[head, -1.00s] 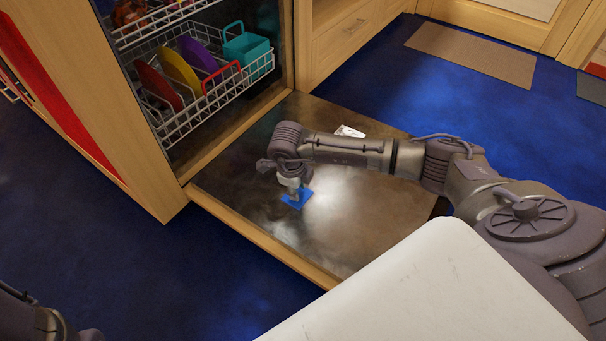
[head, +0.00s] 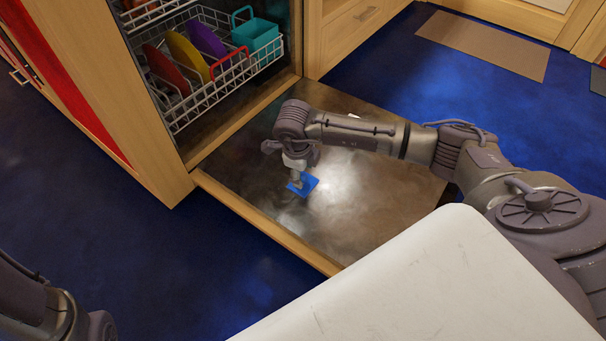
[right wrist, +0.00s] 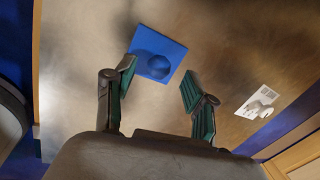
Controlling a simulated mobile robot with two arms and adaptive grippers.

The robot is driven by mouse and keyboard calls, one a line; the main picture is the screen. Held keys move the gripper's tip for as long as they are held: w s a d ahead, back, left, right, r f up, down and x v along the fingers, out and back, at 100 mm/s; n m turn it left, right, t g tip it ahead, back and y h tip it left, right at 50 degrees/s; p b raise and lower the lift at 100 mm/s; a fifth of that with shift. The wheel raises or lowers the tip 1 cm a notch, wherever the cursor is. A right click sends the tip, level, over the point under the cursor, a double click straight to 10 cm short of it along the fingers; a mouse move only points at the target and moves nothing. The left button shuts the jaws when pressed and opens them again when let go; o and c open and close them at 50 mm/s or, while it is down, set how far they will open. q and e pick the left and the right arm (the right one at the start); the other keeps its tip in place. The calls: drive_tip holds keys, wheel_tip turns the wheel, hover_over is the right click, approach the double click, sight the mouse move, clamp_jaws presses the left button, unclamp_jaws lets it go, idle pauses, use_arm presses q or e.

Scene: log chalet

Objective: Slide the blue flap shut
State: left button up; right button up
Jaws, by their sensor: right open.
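The blue flap (head: 308,183) is a small flat square on the inner face of the lowered dishwasher door (head: 380,215). In the right wrist view the blue flap (right wrist: 176,48) shows a round blue knob (right wrist: 154,66) on its face. My right gripper (head: 296,178) is over the flap and covers part of it in the head view. In the right wrist view my right gripper (right wrist: 158,70) is open, with the knob showing between its fingertips. I cannot tell whether a finger touches it. My left gripper is out of view; only part of my left arm shows at lower left.
A white fitting (right wrist: 262,101) sits on the door to the right of the flap in the right wrist view. The dishwasher rack (head: 215,90) holds colored plates and a teal container (head: 255,38). Blue floor surrounds the door.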

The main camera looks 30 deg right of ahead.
wheel_tip(320, 180, up, 9)
drive_tip(key=s+a, duration=0.1)
drive_tip(key=shift+a+r, duration=0.2)
drive_tip(key=shift+a, duration=0.05)
idle(0.3)
